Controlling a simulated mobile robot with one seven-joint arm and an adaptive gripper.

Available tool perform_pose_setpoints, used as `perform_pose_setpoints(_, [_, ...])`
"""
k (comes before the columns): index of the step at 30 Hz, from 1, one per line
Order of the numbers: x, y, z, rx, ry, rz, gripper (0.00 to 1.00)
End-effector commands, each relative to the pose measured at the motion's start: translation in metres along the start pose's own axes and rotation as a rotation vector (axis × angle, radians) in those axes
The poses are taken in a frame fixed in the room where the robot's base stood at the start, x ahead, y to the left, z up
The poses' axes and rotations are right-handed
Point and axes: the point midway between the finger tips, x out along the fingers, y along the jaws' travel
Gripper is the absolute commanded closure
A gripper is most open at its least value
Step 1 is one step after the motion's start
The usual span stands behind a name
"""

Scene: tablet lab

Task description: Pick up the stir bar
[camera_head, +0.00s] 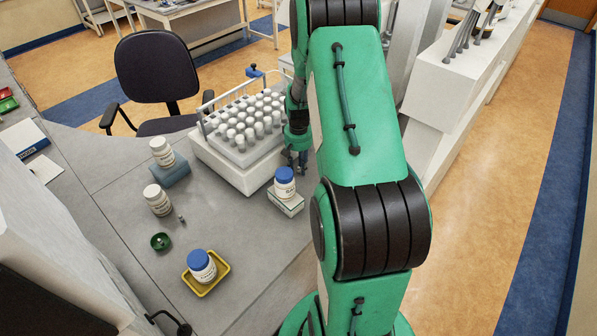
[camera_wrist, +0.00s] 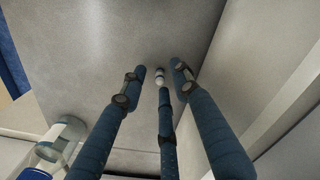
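A small white and grey piece (camera_wrist: 159,77), which looks like the stir bar, shows on the grey bench top between my fingertips in the wrist view. I cannot tell whether any finger touches it. My gripper (camera_wrist: 160,78) points down at the bench with its three blue fingers spread apart. In the head view my gripper (camera_head: 297,160) is partly hidden by my green arm, beside the rack's right side. The stir bar there cannot be made out.
A white rack (camera_head: 232,176) of several capped vials stands left of my gripper. A blue-capped bottle (camera_head: 285,182) on a small box (camera_head: 286,205) stands close in front.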

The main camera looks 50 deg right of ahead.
Motion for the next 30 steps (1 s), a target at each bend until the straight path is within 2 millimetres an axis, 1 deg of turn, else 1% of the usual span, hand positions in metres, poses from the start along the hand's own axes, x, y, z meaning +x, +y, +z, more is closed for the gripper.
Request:
perform_pose_setpoints(1, [0.0054, 0.0000, 0.0002, 0.000, -0.001, 0.000, 0.70])
perform_pose_setpoints(5, [0.0116, 0.0001, -0.0003, 0.000, 0.001, 0.000, 0.70])
perform_pose_setpoints(21, [0.0117, 0.0001, -0.0002, 0.000, 0.001, 0.000, 0.70])
perform_pose_setpoints(22, [0.0117, 0.0001, -0.0002, 0.000, 0.001, 0.000, 0.73])
perform_pose_setpoints(24, [0.0117, 0.0001, -0.0001, 0.000, 0.001, 0.000, 0.87])
perform_pose_setpoints(26, [0.0117, 0.0001, -0.0001, 0.000, 0.001, 0.000, 0.99])
perform_pose_setpoints(30, [0.0116, 0.0001, -0.0002, 0.000, 0.001, 0.000, 1.00])
